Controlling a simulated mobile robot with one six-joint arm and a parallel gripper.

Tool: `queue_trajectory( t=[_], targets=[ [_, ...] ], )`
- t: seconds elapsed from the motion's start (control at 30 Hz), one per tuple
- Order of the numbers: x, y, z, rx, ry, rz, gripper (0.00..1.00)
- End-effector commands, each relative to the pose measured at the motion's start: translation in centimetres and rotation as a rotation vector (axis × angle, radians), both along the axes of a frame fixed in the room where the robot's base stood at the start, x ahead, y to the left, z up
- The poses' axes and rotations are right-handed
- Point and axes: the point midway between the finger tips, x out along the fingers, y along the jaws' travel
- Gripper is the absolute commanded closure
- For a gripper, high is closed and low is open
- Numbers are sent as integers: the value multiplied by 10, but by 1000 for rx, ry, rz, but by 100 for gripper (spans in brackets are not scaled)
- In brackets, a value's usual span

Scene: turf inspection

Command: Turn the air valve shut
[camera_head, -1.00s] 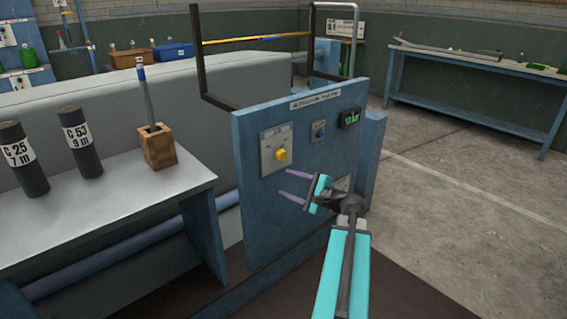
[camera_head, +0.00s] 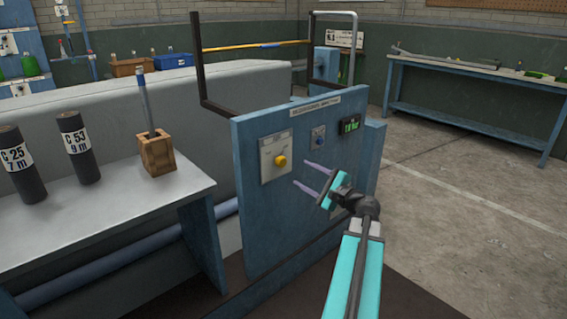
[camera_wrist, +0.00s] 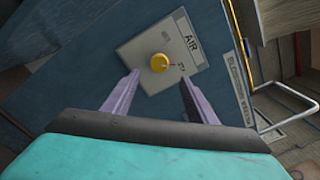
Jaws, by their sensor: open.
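The air valve is a yellow knob (camera_head: 281,160) on a light grey plate (camera_head: 268,142) at the left of the blue panel (camera_head: 250,215). In the wrist view the yellow knob (camera_wrist: 159,62) sits on its plate, marked AIR, beyond and between my two fingers. My gripper (camera_head: 301,174) is open and empty, in front of the panel, below and to the right of the knob. My gripper also shows in the wrist view (camera_wrist: 160,80), its purple fingers spread and apart from the knob.
A blue dial (camera_head: 319,139) and a green-lit display (camera_head: 350,125) are on the panel to the right. A grey bench (camera_head: 110,215) at left carries two dark cylinders (camera_head: 81,150) and a wooden block (camera_head: 157,155). Open floor (camera_head: 470,215) lies at right.

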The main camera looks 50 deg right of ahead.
Motion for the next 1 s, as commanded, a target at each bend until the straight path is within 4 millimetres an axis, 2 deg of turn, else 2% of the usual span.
queue_trajectory(
  t=[0.7,1.0],
  targets=[
    [100,-8,-1,0,1,1,48],
    [122,-9,0,0,1,-1,48]
  ],
)
